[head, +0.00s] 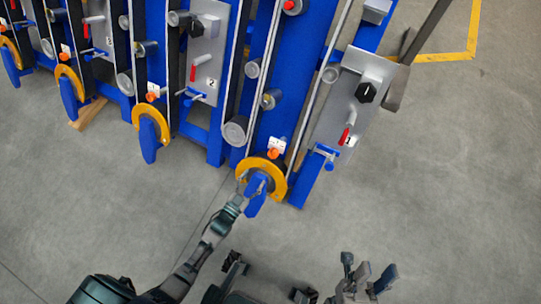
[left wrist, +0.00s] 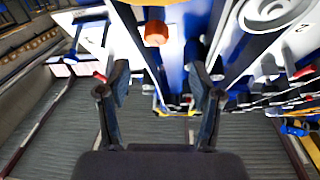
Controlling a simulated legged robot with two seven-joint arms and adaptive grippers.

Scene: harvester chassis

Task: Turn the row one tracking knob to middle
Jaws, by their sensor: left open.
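A grey panel (head: 352,105) at the right end of the blue machine, with a small label, carries a black knob (head: 366,92) and a red-tipped lever (head: 345,135). The knob's exact setting is too small to tell. My left gripper (head: 254,184) is at the yellow ring of the nearest row, below and left of that panel and apart from the knob. In the left wrist view its two fingers (left wrist: 162,88) are spread with nothing between them. An orange knob (left wrist: 156,33) is ahead of them. My right gripper (head: 367,274) is low in the head view, fingers apart, empty.
A yellow ring (head: 275,170) with a blue plate (head: 257,198) is at my left gripper. An orange knob (head: 273,154) sits just above. A second panel (head: 208,60) marked 2 stands left. Grey floor (head: 450,190) is clear on the right.

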